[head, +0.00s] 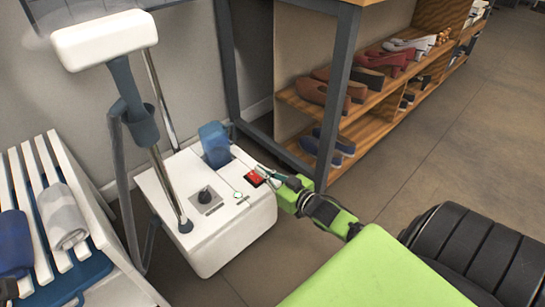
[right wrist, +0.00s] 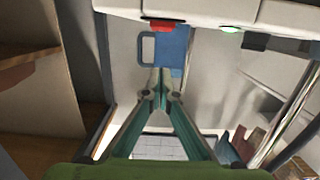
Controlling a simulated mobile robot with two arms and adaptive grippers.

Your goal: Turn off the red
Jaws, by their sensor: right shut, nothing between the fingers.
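A red switch (head: 254,178) sits on the top of a white garment steamer base (head: 230,230), near its right edge. In the right wrist view the red switch (right wrist: 160,25) shows just above the fingertips. A small green light (head: 238,195) glows on the base beside it; it also shows in the right wrist view (right wrist: 231,29). My right gripper (head: 264,173) is shut and empty, its fingertips beside the switch in the head view. I cannot tell whether they touch it. My left gripper is not in view.
The base carries a black knob (head: 205,196), a blue container (head: 214,145) and an upright pole with a white steamer head (head: 105,38). A white slatted bench (head: 100,225) with folded cloths stands left. A shoe shelf (head: 365,118) stands behind right. Floor at right is open.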

